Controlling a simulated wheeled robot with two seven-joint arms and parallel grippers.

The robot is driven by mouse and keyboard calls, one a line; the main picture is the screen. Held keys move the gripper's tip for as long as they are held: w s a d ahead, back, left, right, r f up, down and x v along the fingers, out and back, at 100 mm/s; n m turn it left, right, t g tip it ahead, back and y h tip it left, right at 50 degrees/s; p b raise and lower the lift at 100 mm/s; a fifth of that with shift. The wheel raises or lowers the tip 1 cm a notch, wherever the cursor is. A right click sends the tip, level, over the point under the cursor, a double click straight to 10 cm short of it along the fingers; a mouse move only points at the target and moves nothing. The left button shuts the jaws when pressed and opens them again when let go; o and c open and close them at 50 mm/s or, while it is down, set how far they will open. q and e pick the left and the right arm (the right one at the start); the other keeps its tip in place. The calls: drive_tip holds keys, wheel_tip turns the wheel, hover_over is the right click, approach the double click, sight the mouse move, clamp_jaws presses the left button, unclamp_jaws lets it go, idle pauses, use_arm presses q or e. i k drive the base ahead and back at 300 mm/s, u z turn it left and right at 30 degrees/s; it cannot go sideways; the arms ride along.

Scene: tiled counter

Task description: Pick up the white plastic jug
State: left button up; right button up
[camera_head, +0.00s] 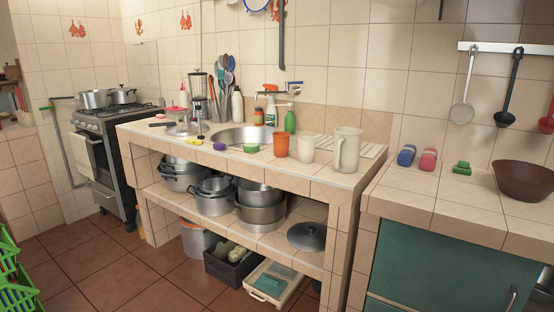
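A white plastic jug (347,149) stands upright on the tiled counter (318,173), near its right end. Its handle shows on its left side. A white cup (307,149) and an orange cup (281,144) stand just left of the jug, apart from it. Neither of my grippers shows in the head view.
A white ribbed drainboard lies behind the jug. The sink (243,137), bottles and a utensil holder are further left. A lower counter to the right holds a blue item (406,156), a pink item (428,160), a green item (462,168) and a brown bowl (524,181).

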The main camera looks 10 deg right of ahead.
sight(347, 140)
drive_tip(key=u, duration=0.55)
drive_tip(key=i, duration=1.75)
drive_tip(key=z, duration=0.9)
